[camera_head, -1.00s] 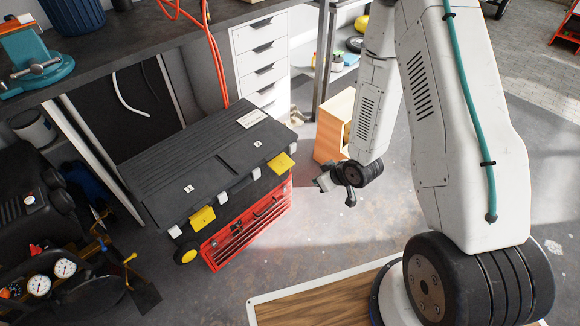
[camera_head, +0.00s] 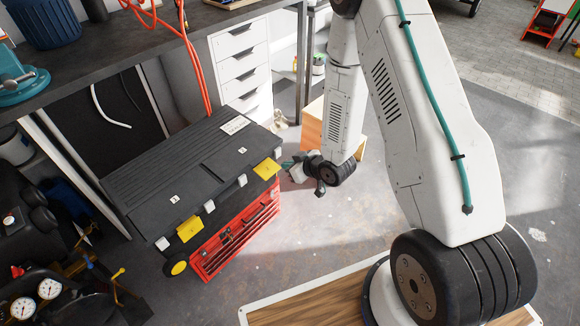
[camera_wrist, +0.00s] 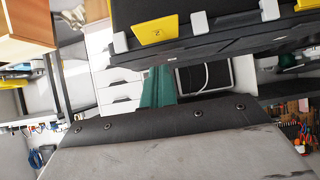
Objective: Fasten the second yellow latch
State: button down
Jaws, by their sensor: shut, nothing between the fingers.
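A black-lidded toolbox (camera_head: 190,165) with a red drawer front (camera_head: 240,235) stands on the floor. One yellow latch (camera_head: 266,169) is at the right end of its front edge and another yellow latch (camera_head: 190,228) is at the left end. Both look like flat flaps at the lid's edge; I cannot tell whether either is fastened. My gripper (camera_head: 288,165) is just right of the right latch, with its teal fingers shut and empty. In the wrist view the teal fingers (camera_wrist: 157,88) are near a yellow latch (camera_wrist: 154,31) that carries a small mark; contact cannot be made out.
White drawers (camera_head: 240,60) stand behind the toolbox under the dark workbench (camera_head: 90,55). A wooden box (camera_head: 313,122) is behind my gripper. A black machine with gauges (camera_head: 35,290) is at lower left.

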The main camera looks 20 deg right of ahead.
aim_at(270, 171)
jog(key=x, duration=0.3)
jog(key=f+x, duration=0.1)
jog(key=x, duration=0.1)
jog(key=s+x, duration=0.1)
jog(key=x, duration=0.2)
jog(key=shift+w+d+f, duration=0.2)
jog(key=shift+w+f, duration=0.05)
jog(key=shift+f, duration=0.3)
jog(key=shift+w+f, duration=0.1)
jog(key=shift+f, duration=0.35)
jog(key=shift+a+f, duration=0.1)
